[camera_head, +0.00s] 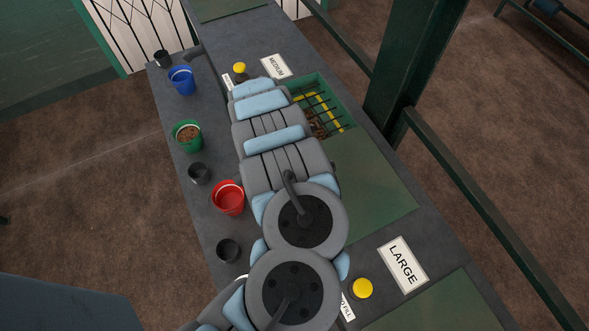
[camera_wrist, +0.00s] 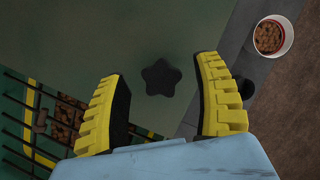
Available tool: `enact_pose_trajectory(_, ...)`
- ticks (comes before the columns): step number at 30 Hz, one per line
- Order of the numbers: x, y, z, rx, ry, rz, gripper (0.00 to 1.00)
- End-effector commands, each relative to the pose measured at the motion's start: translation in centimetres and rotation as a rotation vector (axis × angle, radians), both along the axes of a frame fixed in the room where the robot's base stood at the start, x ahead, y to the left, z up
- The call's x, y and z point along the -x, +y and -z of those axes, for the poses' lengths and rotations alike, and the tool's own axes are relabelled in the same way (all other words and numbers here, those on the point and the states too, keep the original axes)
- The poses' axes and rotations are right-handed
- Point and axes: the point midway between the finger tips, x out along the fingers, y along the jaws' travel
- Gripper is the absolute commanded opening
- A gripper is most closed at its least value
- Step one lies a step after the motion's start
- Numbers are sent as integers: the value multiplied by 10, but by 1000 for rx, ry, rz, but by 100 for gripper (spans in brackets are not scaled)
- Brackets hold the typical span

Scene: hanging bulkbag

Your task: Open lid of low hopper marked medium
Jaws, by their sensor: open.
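The MEDIUM sign (camera_head: 275,66) lies beside a hopper opening with a dark grate (camera_head: 322,108) and brown pieces under it. A flat green lid (camera_head: 370,190) lies beyond the opening on the side toward the LARGE sign, partly hidden by my arm. In the wrist view the lid (camera_wrist: 90,40) carries a black star-shaped knob (camera_wrist: 161,77). My gripper (camera_wrist: 164,70) is open, its yellow fingers on either side of the knob in the picture; contact cannot be told. The grate also shows in the wrist view (camera_wrist: 35,135), uncovered. In the head view my arm hides the gripper and knob.
Blue (camera_head: 181,80), green (camera_head: 187,136) and red (camera_head: 228,198) buckets and several black cups stand along the left bench edge. Yellow buttons (camera_head: 239,68) (camera_head: 362,288) stick up from the bench. A thick green post (camera_head: 415,70) rises at the right.

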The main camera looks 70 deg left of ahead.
Motion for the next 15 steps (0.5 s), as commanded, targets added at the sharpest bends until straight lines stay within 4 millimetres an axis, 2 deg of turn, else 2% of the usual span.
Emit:
enact_pose_trajectory(12,17,22,-69,-7,-4,-2,67)
enact_pose_trajectory(15,22,25,-80,-1,-3,-3,67)
